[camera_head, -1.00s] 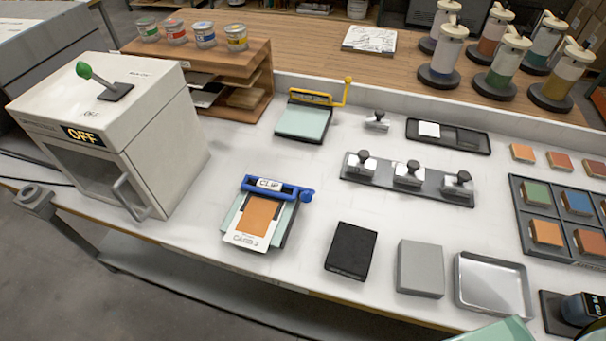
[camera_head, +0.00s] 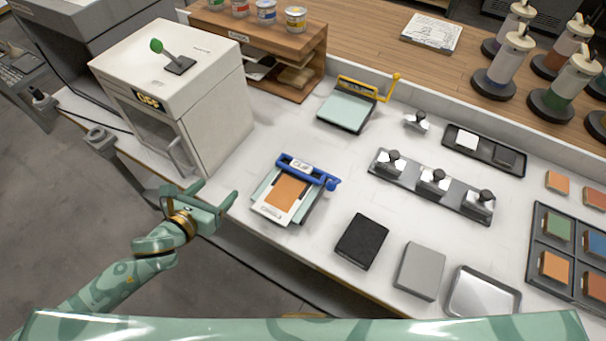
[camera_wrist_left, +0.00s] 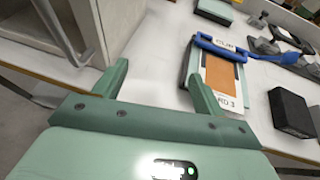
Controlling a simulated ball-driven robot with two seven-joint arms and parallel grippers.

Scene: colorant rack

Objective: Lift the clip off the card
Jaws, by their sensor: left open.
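The blue clip (camera_head: 306,169) lies across the far end of a white card with an orange patch (camera_head: 284,194), on a pale green board (camera_head: 266,181) on the white table. A blue knob sticks out at the clip's right end. In the left wrist view the clip (camera_wrist_left: 226,50) and the card (camera_wrist_left: 224,77) show at the upper right. My left gripper (camera_head: 216,192) is open and empty, at the table's front edge, left of the card and apart from it. Its two fingers show in the left wrist view (camera_wrist_left: 160,85). My right gripper is not seen.
A white box oven (camera_head: 180,90) marked OFF stands left of the card, close behind my left gripper. A second board with a yellow clip (camera_head: 358,88) lies farther back. A black block (camera_head: 362,241) and a grey block (camera_head: 419,270) lie to the right.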

